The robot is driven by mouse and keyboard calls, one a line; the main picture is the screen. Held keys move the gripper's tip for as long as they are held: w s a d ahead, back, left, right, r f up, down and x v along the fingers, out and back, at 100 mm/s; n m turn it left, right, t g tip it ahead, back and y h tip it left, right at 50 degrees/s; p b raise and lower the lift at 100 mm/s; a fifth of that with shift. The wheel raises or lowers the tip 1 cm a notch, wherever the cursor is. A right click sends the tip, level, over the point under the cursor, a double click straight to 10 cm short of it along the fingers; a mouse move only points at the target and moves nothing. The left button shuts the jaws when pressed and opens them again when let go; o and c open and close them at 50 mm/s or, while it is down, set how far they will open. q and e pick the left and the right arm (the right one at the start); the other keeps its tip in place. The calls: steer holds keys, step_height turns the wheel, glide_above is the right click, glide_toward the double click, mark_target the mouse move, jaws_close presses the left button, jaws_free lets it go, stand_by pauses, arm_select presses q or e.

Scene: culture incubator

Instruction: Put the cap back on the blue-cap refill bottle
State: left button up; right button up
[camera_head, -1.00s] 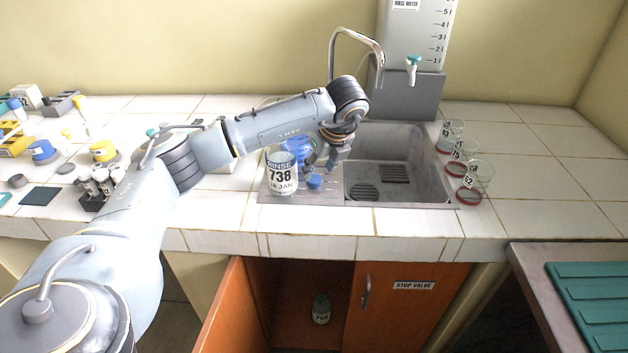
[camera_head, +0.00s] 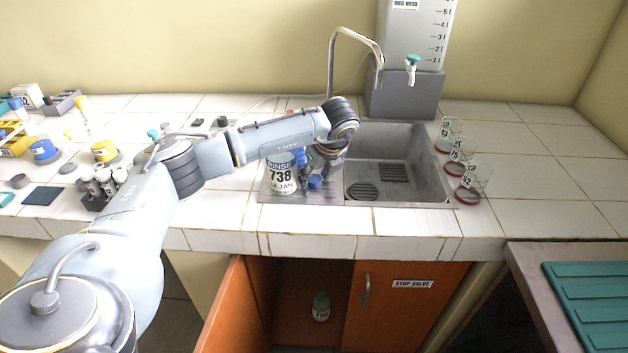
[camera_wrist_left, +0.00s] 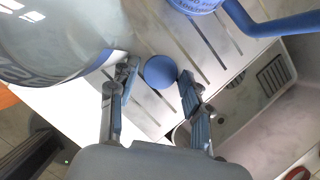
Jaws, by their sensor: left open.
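The bottle (camera_head: 281,178) labelled RINSE 738 stands upright on the sink's drainboard; its mouth is hard to make out. It fills the upper left of the left wrist view (camera_wrist_left: 50,35) as a large clear body. A round blue cap (camera_wrist_left: 160,72) lies on the ridged drainboard just right of the bottle, and shows in the head view (camera_head: 315,183). My left gripper (camera_wrist_left: 158,80) is open, with its fingertips on either side of the cap, the left one close to the bottle. Contact with the cap cannot be told. My right gripper is not in view.
A blue item with a handle (camera_wrist_left: 272,24) stands behind the cap. The sink basin (camera_head: 415,180) is to the right, with a faucet (camera_head: 332,60) behind. Several labelled glass dishes (camera_head: 468,190) stand on the right. A cabinet door (camera_head: 228,310) hangs open below.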

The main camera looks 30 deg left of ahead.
mark_target(312, 176)
arm_select(q)
steer(key=c, duration=0.4)
steer(key=shift+c, duration=0.3)
steer(key=shift+r+b, duration=0.3)
steer(key=shift+r, duration=0.3)
step_height(312, 176, up, 2)
steer(key=shift+s+d+r+b, duration=0.1)
steer(key=shift+r+b, duration=0.05)
steer(key=shift+b, duration=0.15)
steer(key=s+d+r, duration=0.7)
steer(key=s+r, duration=0.2)
steer(key=s, duration=0.2)
steer(key=shift+s+r+p, duration=0.25)
steer(key=shift+s+p, duration=0.05)
steer(key=shift+s, duration=0.05)
